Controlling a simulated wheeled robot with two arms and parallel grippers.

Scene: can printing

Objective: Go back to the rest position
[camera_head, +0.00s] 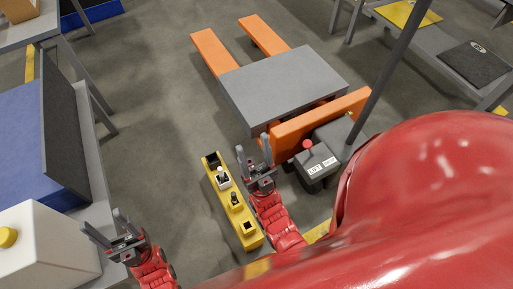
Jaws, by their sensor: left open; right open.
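My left gripper (105,224) is at the lower left, beside the white box (45,250) and the grey bench. Its two fingers are apart with nothing between them. My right gripper (253,149) is near the middle, its fingers spread and empty. In the picture it lies just right of the yellow control box (219,197) and left of the grey lift unit with a red knob. Both red forearms come in from the bottom. I cannot tell how high the grippers are above the floor.
An orange pallet truck (325,115) carries a grey slab (284,84). Its grey lift unit (318,160) stands near my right gripper. A bench with a blue block (33,145) and dark panel lines the left. Another bench (440,45) is upper right. Grey floor (150,120) is open between.

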